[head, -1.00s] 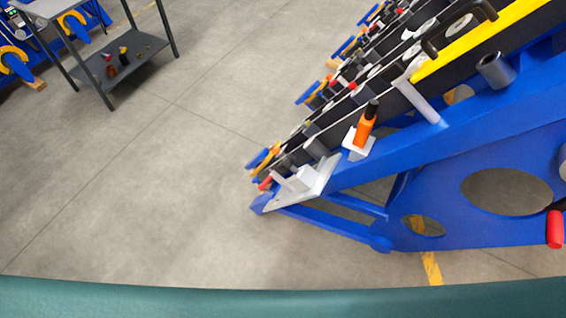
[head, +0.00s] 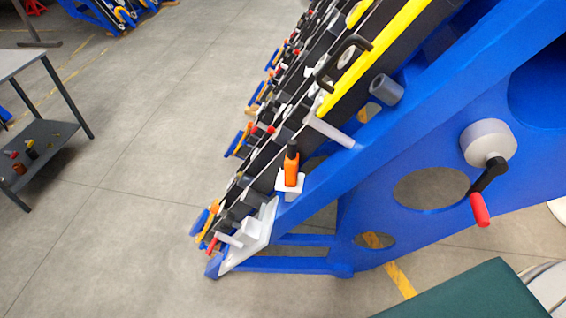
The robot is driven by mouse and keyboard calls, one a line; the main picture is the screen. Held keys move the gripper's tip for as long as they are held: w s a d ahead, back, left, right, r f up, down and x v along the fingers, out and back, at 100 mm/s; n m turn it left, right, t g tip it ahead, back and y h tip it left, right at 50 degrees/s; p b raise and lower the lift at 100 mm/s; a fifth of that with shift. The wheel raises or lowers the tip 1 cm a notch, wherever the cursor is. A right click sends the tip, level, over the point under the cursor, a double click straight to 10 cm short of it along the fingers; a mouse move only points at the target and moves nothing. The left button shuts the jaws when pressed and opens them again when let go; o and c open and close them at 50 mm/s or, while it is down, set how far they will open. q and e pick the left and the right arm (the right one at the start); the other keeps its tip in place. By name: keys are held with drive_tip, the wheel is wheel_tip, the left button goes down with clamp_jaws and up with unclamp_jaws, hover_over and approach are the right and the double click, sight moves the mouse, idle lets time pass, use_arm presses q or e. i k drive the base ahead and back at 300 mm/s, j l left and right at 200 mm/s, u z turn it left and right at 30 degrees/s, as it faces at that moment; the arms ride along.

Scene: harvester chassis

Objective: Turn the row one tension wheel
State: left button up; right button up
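The blue harvester chassis (head: 315,215) fills the right of the head view and slopes down to the lower left. Several black row units with blue, orange and red parts line its far side. A grey round hub with a black crank (head: 488,145) and a red handle (head: 480,210) sits on the near side plate. An orange-and-black handle (head: 292,168) stands upright on a white bracket on the frame. I cannot tell which part is the row one tension wheel. Neither of my grippers is in view.
A grey metal table with a lower shelf (head: 45,150) holding small items stands at the left edge. More blue machinery (head: 105,12) is at the top left. The concrete floor (head: 130,230) between table and chassis is clear. A dark green surface (head: 470,295) shows at the lower right.

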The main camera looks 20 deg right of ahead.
sight(228, 221)
drive_tip(key=i+j+z, duration=0.1)
drive_tip(key=z, duration=1.4)
drive_tip(key=j+z, duration=0.7)
drive_tip(key=j, duration=0.2)
drive_tip(key=k+j+z, duration=0.15)
drive_tip(key=j+z, duration=0.2)
drive_tip(key=k+j+z, duration=0.15)
drive_tip(key=j+z, duration=0.2)
drive_tip(key=j, duration=0.15)
